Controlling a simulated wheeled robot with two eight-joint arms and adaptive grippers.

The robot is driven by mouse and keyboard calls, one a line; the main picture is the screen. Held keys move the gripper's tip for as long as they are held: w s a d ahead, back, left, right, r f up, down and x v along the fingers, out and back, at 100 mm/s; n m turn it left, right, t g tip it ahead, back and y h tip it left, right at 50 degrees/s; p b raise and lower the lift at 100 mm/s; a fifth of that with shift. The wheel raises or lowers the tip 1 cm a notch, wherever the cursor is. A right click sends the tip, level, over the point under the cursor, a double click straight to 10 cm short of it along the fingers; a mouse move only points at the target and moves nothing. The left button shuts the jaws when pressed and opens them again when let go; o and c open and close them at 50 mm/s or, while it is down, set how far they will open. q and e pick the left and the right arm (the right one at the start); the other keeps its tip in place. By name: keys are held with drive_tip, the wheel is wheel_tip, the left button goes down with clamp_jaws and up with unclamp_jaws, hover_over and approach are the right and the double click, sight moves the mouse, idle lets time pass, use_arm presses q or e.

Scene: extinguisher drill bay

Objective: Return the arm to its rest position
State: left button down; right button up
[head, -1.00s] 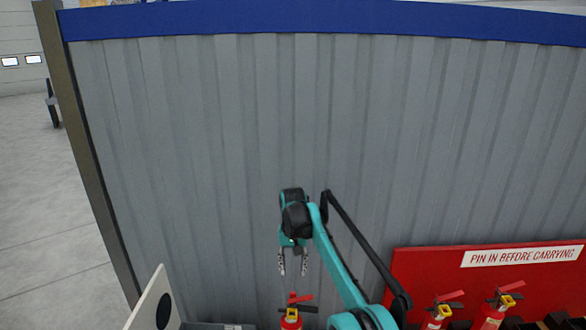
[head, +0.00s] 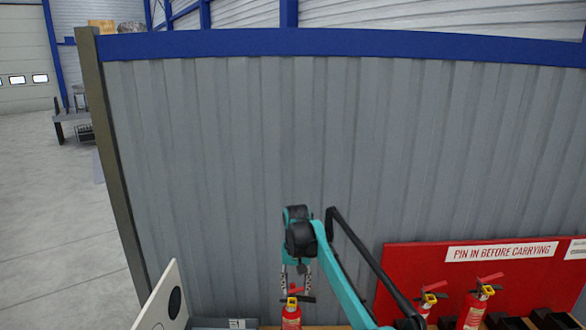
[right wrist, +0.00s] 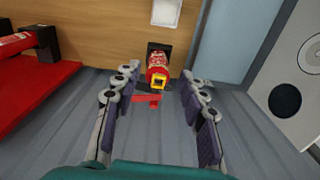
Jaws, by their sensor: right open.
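My right gripper (head: 297,288) hangs fingers down over a red fire extinguisher (head: 291,317) at the bottom of the head view. In the right wrist view the gripper (right wrist: 163,82) is open, with its fingers spread on both sides of the extinguisher's red lever and yellow part. The extinguisher (right wrist: 158,60) stands in a dark holder and the fingers look apart from it. Its lower part is cut off in the head view. My left gripper is not in view.
A red board (head: 410,265) reading "PIN IN BEFORE CARRYING" stands at right, with two more extinguishers (head: 427,300) (head: 477,305) before it. A white panel with a black disc (head: 172,300) stands at left. A grey corrugated wall (head: 220,150) closes the back.

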drive_tip(key=s+d+t+b, duration=0.2)
drive_tip(key=s+d+b, duration=0.35)
drive_tip(key=s, duration=0.35)
drive_tip(key=s+d+t+b, duration=0.2)
drive_tip(key=s+d+b, duration=0.35)
drive_tip(key=s, duration=0.35)
use_arm(q)
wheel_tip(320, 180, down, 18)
drive_tip(key=b, duration=0.7)
use_arm(e)
drive_tip(key=s+d+f+t, duration=0.1)
drive_tip(key=s+d+f, duration=0.2)
drive_tip(key=s+f, duration=0.5)
drive_tip(key=s+d+f+t, duration=0.2)
drive_tip(key=s+d+f, duration=0.1)
drive_tip(key=s+f, duration=0.6)
drive_tip(key=shift+s+f+n, duration=0.25)
drive_tip(key=shift+s+n, duration=0.05)
drive_tip(key=shift+s, duration=0.65)
